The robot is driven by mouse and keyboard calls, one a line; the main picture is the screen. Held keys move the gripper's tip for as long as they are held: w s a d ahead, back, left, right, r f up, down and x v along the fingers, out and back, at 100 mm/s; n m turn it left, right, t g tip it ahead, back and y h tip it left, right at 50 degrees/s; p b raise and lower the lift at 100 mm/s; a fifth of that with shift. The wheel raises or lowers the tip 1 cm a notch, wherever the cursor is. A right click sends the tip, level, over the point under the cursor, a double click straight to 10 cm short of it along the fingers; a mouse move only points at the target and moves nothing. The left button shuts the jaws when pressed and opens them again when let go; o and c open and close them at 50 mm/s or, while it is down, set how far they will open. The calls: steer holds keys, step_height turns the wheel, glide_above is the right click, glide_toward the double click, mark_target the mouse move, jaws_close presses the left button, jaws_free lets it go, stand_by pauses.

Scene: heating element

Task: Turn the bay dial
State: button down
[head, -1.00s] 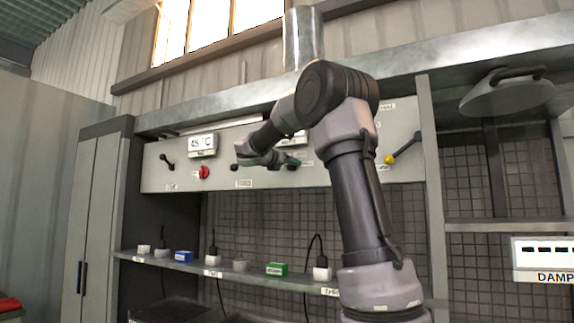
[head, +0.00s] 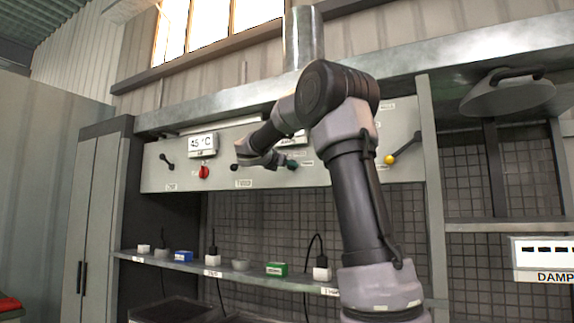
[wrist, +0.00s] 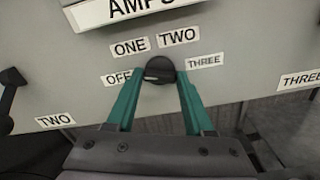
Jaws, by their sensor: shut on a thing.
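The bay dial in my grip is a dark round knob (wrist: 159,69) on the grey panel, with labels OFF, ONE, TWO and THREE around it in the wrist view. A plate reading AMPS (wrist: 140,8) is above it. My gripper (wrist: 158,85) has its teal fingers on either side of the knob and is shut on it. The knob's pointer direction is not clear. In the head view my gripper (head: 291,164) is at the panel (head: 222,172), and my arm hides part of the panel and the dial.
The panel also bears a 45 °C display (head: 202,143), a red knob (head: 204,172), a black lever (head: 166,161) and a yellow-tipped lever (head: 391,159). Below, a shelf (head: 225,273) holds a blue box (head: 183,256), a green box (head: 276,269) and corded plugs.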

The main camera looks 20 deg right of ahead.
steer(key=shift+m, duration=4.2)
steer(key=shift+f, duration=0.1)
steer(key=shift+c, duration=1.4)
jaws_free()
steer(key=shift+s+a, duration=0.1)
steer(key=v, duration=1)
steer(key=shift+s+a, duration=0.2)
steer(key=shift+s, duration=0.05)
